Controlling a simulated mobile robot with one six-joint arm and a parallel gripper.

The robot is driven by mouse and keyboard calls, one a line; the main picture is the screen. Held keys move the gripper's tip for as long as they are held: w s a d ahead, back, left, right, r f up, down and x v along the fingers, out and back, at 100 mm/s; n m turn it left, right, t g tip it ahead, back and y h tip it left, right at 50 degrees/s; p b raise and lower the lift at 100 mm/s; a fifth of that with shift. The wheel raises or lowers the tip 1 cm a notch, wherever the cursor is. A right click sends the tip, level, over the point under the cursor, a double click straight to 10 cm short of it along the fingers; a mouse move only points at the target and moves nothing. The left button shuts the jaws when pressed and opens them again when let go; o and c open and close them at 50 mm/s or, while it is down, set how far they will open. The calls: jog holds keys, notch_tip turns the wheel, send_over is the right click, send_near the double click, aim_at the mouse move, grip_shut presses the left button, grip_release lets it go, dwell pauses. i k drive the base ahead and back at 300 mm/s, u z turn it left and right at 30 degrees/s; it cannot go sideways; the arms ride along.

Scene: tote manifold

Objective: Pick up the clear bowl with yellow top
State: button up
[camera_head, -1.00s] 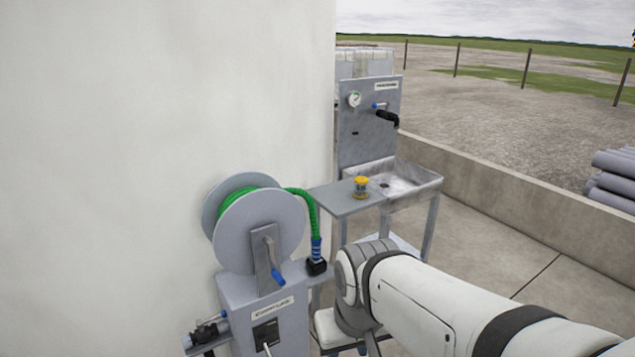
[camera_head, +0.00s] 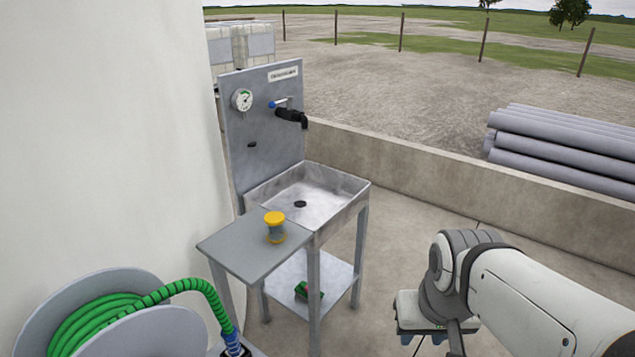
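The clear container with a yellow top (camera_head: 275,228) stands upright on the grey side shelf (camera_head: 240,246) of the sink stand, near the sink's front left corner. Its body is see-through and its lid is yellow. My arm (camera_head: 540,300) reaches in from the lower right, well to the right of the container and apart from it.
A metal sink (camera_head: 325,195) with a back panel (camera_head: 262,135), gauge and black tap adjoins the shelf. A green object (camera_head: 308,291) lies on the lower shelf. A hose reel (camera_head: 105,310) with green hose is at lower left. A low wall (camera_head: 450,190) runs behind.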

aim_at(275, 228)
jog(key=u, duration=0.05)
jog(key=i, duration=1.45)
jog(key=u, duration=0.55)
jog(key=k, duration=0.9)
jog(key=u, duration=0.2)
jog(key=i, duration=0.95)
jog(key=z, duration=0.1)
